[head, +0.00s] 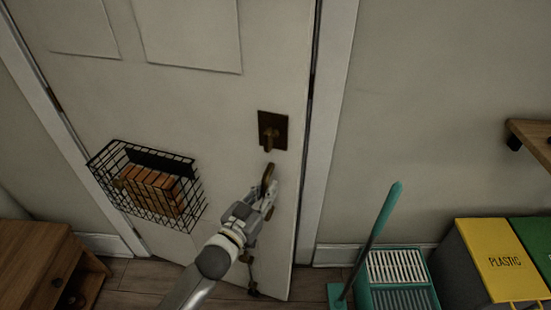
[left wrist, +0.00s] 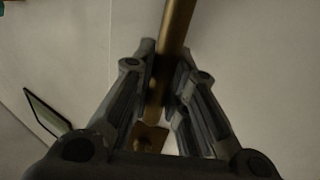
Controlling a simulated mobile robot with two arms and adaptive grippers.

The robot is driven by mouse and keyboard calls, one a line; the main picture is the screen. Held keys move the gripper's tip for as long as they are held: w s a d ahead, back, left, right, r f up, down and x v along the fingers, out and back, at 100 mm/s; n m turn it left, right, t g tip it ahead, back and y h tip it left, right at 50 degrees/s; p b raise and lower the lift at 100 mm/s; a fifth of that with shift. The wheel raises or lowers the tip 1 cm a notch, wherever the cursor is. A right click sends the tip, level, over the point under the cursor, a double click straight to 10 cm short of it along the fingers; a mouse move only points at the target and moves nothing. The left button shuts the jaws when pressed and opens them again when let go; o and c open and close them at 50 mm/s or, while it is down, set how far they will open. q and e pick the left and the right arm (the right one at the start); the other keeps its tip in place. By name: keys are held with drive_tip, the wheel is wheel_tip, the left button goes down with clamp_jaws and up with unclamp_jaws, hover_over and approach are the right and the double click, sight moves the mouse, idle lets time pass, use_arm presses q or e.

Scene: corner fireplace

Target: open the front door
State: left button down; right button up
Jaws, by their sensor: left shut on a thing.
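The front door (head: 190,90) is off-white and panelled. Its lower right corner stands out from the frame into the room, so it appears slightly ajar. A dark brass plate with a knob (head: 272,130) sits near its right edge. Below it is a brass handle (head: 268,176). My left gripper (head: 266,198) is at this handle. In the left wrist view, the brass handle bar (left wrist: 178,22) runs between the fingers of my left gripper (left wrist: 163,65), which is shut on it. The lower part of the handle is partly hidden by the gripper. My right gripper is not in view.
A black wire basket (head: 105,165) with an orange-brown block hangs on the door. A wooden cabinet (head: 40,262) stands at lower left. A teal broom (head: 380,230), a teal dustpan or tray (head: 364,297) and yellow and green bins (head: 500,260) stand right of the door.

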use_arm(q)
drive_tip(key=s+a+m+g+h+p, duration=0.2)
drive_tip(key=s+a, duration=0.8)
drive_tip(key=s, duration=0.5)
drive_tip(key=s+a+m+g+h+p, duration=0.3)
drive_tip(key=s+a, duration=0.6)
drive_tip(key=s, duration=0.6)
drive_tip(key=shift+a+m+g+h, duration=0.3)
drive_tip(key=shift+a+h, duration=0.1)
drive_tip(key=shift+h, duration=0.4)
drive_tip(key=c, duration=1.4)
unclamp_jaws()
